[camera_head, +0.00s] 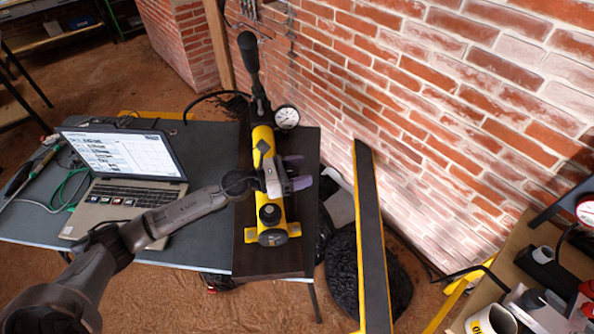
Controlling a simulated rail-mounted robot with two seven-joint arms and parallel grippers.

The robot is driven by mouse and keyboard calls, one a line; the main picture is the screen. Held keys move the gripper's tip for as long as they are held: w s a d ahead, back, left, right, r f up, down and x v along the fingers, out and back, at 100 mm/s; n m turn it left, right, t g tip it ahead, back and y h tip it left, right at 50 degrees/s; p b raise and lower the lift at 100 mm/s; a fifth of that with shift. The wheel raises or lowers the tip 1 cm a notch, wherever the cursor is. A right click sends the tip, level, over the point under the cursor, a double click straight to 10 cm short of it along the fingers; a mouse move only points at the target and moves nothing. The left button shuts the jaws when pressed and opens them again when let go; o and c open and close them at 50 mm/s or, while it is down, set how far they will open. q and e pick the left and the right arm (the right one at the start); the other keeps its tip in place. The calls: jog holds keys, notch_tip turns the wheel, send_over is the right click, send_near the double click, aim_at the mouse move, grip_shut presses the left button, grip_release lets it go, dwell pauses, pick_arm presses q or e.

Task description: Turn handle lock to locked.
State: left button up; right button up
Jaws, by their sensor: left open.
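A yellow hand pump (264,140) with a long black upright handle (249,52) lies lengthwise on a dark board on the table. A round white gauge (286,117) stands at its right side. My left arm comes in from the left and crosses over the pump. My left gripper (300,172) is open and empty, with its purple-grey fingers pointing right, over the pump's middle. The gripper hides part of the pump body. I cannot make out the handle lock or its position clearly. My right gripper is not in view.
An open laptop (122,175) stands on the blue-grey table (200,250) left of the pump. A brick wall (450,110) rises behind and to the right. A yellow-edged dark beam (370,230) stands right of the board. A cluttered wooden bench (490,255) is at lower right.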

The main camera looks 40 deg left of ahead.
pick_arm(q)
jog(key=shift+s, duration=0.1)
jog(key=shift+s+a+f, duration=0.1)
jog(key=shift+s+a, duration=0.1)
jog(key=b+v, duration=0.2)
jog(key=v, duration=1.1)
dwell(0.4)
